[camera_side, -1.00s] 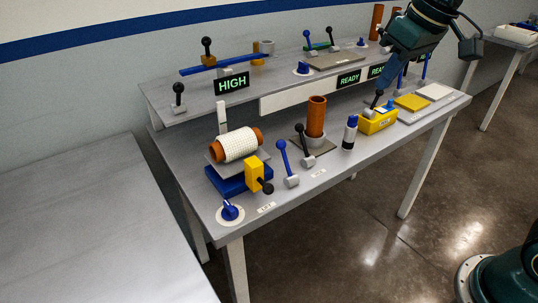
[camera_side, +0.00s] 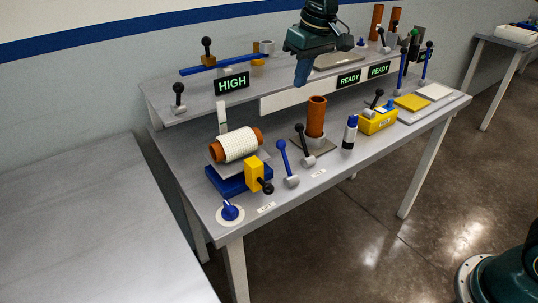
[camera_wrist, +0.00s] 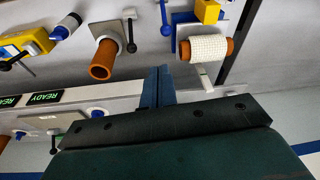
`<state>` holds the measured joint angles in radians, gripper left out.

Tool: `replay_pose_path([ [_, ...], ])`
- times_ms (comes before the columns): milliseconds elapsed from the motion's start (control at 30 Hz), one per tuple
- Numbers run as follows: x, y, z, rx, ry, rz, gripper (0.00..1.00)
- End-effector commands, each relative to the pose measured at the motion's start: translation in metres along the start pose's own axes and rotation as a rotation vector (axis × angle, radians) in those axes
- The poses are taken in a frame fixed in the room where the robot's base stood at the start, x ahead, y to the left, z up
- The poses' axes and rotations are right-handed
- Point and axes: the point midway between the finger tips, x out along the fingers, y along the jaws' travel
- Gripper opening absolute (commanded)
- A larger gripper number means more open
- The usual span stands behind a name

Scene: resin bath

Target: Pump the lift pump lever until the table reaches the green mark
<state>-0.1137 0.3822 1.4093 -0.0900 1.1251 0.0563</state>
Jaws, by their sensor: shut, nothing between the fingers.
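The lift table, a grey plate (camera_side: 219,151) over a blue base (camera_side: 226,181), carries a white roll (camera_side: 238,145) on an orange core. A white post (camera_side: 222,117) stands behind it; I cannot make out a green mark. A blue lever (camera_side: 283,155) leans beside the table, and a yellow block (camera_side: 253,172) with a black-knobbed handle (camera_side: 266,187) sits in front. I cannot tell which is the pump lever. My gripper (camera_side: 301,82) is shut and empty above the bench, apart from these. In the wrist view, its fingers (camera_wrist: 157,86) point toward the bench, near the roll (camera_wrist: 208,47).
A black lever (camera_side: 304,142) and an orange cylinder (camera_side: 316,115) stand right of the blue lever. A dark-and-white bottle (camera_side: 349,132) and a yellow box (camera_side: 379,121) are further right. The raised shelf bears a HIGH sign (camera_side: 232,83) and READY signs (camera_side: 348,79).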

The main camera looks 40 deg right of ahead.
Motion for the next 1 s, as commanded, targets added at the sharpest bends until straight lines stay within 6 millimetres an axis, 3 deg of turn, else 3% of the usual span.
replay_pose_path([
  [500, 0.080, -0.015, -0.055, -0.033, -0.069, -0.011, 0.00],
  [733, 0.097, -0.018, -0.063, -0.040, -0.082, -0.013, 0.00],
  [1000, 0.099, -0.018, -0.064, -0.041, -0.083, -0.013, 0.00],
])
